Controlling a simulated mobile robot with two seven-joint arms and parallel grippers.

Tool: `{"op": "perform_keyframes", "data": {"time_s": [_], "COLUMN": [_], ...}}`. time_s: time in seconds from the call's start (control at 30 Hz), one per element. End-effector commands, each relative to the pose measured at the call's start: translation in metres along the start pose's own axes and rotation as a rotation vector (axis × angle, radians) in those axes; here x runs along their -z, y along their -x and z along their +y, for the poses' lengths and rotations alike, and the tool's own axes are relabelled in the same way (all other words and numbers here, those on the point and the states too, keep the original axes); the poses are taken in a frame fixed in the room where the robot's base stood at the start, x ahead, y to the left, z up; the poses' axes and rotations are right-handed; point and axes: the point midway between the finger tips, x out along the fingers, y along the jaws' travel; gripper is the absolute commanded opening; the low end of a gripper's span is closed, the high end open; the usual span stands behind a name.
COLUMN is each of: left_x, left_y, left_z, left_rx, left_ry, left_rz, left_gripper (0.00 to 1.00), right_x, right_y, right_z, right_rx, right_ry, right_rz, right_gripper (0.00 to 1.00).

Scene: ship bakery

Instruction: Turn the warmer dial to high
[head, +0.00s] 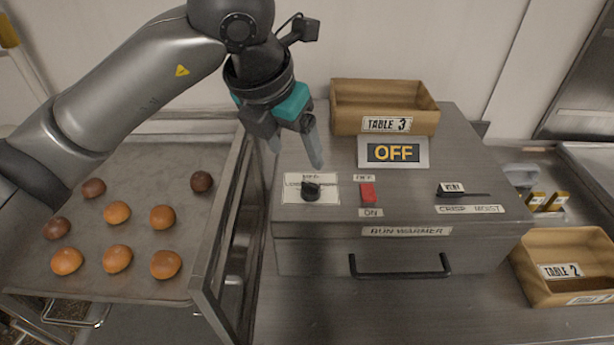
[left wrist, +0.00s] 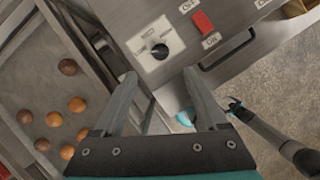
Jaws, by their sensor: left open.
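The warmer dial (head: 310,191) is a black knob on a white label plate at the left of the bun warmer's (head: 345,232) top. The label's small print and the knob's pointing direction are hard to read. The dial also shows in the left wrist view (left wrist: 160,51), just beyond the fingertips. My left gripper (head: 296,152) is open and empty, above and behind the dial, apart from it. Its two fingers also show in the left wrist view (left wrist: 158,78). Part of my right arm appears at the right of that view; its finger state is unclear.
A display (head: 394,152) reads OFF. A red switch (head: 368,194) and a vent slider (head: 451,190) sit right of the dial. The Table 3 box (head: 384,94) stands behind. A tray (head: 140,195) of buns is left, the Table 2 box (head: 565,250) right.

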Motion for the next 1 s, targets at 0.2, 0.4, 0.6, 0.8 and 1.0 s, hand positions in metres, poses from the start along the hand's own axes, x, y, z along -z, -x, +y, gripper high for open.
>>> {"op": "perform_keyframes", "data": {"time_s": [0.2, 0.4, 0.6, 0.8, 1.0], "left_x": [0.001, 0.001, 0.000, 0.000, 0.000], "left_y": [-0.049, -0.088, -0.111, -0.117, -0.117], "left_z": [-0.001, -0.001, -0.001, -0.001, -0.001], "left_rx": [0.003, 0.003, 0.003, 0.002, 0.002], "left_ry": [0.001, 0.001, 0.000, -0.001, -0.001], "left_rz": [0.005, 0.003, 0.001, -0.001, -0.001], "left_gripper": [0.75, 0.75, 0.75, 0.75, 0.73], "right_x": [-0.001, 0.013, 0.015, 0.014, 0.013], "right_y": [0.005, 0.008, 0.009, 0.010, 0.010], "right_z": [0.005, 0.008, 0.008, 0.008, 0.008], "right_rx": [-0.007, -0.010, -0.010, -0.010, -0.010], "right_ry": [0.003, 0.003, 0.003, 0.003, 0.003], "right_rz": [-0.002, 0.020, 0.025, 0.024, 0.022], "right_gripper": [1.00, 1.00, 1.00, 1.00, 1.00]}}
